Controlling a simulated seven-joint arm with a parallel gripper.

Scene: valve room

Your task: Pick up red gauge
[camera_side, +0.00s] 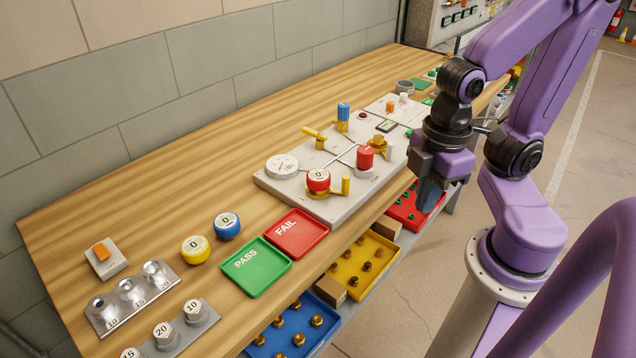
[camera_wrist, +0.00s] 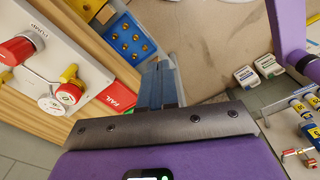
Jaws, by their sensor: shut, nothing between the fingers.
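The red gauge (camera_side: 318,182) has a white face marked 0. It sits on the light grey valve board on the bench, beside a yellow valve handle (camera_side: 345,185). In the wrist view the red gauge (camera_wrist: 69,93) is at the left, by the yellow handle (camera_wrist: 68,72). My gripper (camera_side: 428,198) hangs beyond the bench's front edge, to the right of the board and well apart from the gauge. In the wrist view its fingers (camera_wrist: 159,70) are together and empty, pointing down towards the floor side.
A red knob (camera_side: 366,158) stands behind the gauge, and a white dial (camera_side: 282,166) left of it. The red FAIL tray (camera_side: 303,250) and green PASS tray (camera_side: 262,284) lie in front. A blue gauge (camera_side: 228,225) and yellow gauge (camera_side: 195,250) stand left. Open parts bins jut below the edge.

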